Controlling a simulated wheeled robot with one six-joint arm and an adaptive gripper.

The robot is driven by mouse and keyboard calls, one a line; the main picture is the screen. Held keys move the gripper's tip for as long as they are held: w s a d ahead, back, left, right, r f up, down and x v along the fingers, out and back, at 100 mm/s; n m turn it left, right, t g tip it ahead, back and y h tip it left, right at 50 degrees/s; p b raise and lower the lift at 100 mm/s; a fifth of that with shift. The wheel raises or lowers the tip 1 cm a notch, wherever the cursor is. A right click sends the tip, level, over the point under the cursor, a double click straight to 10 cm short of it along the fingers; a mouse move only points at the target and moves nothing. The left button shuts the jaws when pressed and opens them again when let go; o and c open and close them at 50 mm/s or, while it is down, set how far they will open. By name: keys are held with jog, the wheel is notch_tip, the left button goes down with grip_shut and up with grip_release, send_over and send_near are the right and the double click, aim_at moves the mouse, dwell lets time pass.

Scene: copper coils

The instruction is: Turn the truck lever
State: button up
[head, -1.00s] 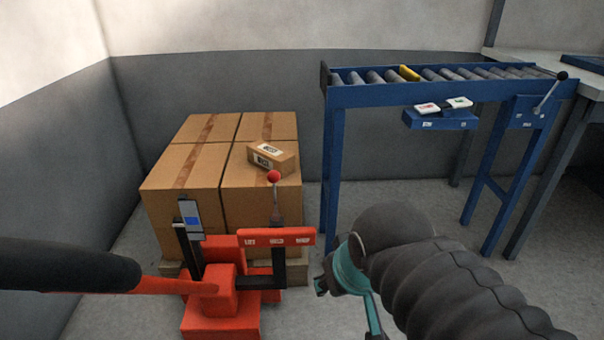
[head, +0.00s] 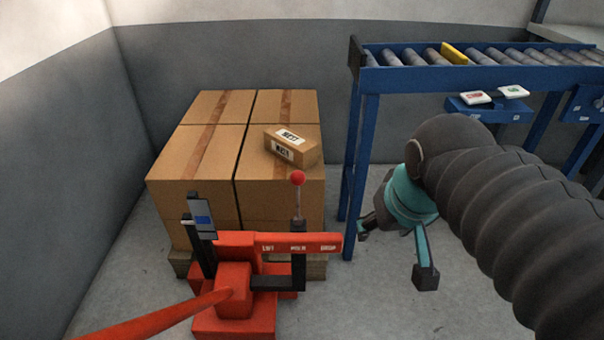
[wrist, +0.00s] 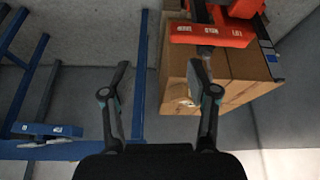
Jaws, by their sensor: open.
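The truck lever (head: 298,194) is a thin upright rod with a red ball knob. There the red plate (wrist: 212,33) is at the top, beyond the right finger. I cannot make out the lever knob in that view.
Large cardboard boxes (head: 205,150) stand on a pallet behind the truck, with a small labelled box (head: 290,145) on top. A blue roller conveyor (head: 420,80) stands at the right. The truck's red handle (head: 150,318) crosses the lower left. Floor is clear at lower centre.

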jog(key=w+a+r+n+g, duration=0.2)
jog(key=w+a+r, duration=0.45)
jog(key=w, duration=0.25)
jog(key=n+g+h, duration=0.1)
jog(key=n+g, duration=0.1)
send_near(296, 172)
jog(key=f, duration=0.3)
jog(key=f+b, duration=0.1)
jog(key=f, duration=0.3)
jog(key=w+d+f+b, duration=0.1)
jog(key=f, duration=0.3)
jog(key=shift+f, duration=0.25)
grip_shut()
